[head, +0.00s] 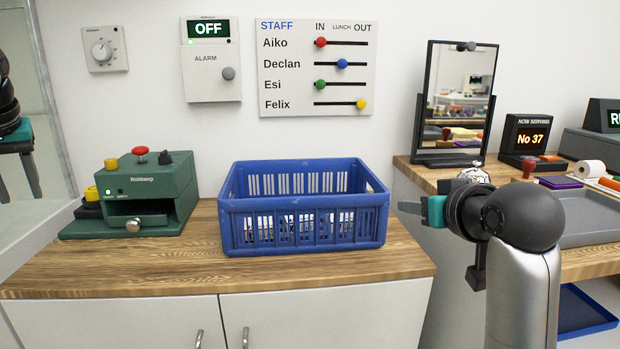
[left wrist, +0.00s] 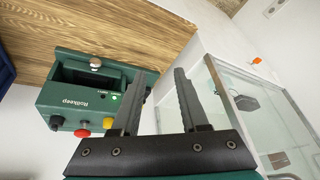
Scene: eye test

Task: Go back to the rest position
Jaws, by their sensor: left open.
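My left gripper (head: 18,168) is at the left edge of the head view, fingers pointing down, partly cut off by the frame. In the left wrist view its two dark fingers (left wrist: 160,85) stand apart with nothing between them. It is left of and above the green machine (head: 147,195), apart from it. My right arm rises from the bottom right of the head view. Its teal gripper (head: 412,207) points left, close to the right side of the blue basket (head: 305,210) in the picture. Its fingers are seen edge-on, so their opening is unclear.
The basket, holding white and red items, stands on the wooden counter (head: 210,262). A glass-sided case (left wrist: 255,105) is beside my left gripper. A mirror (head: 458,100), a "No 37" display (head: 529,138) and a grey tray (head: 590,228) are at right. The counter's front strip is clear.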

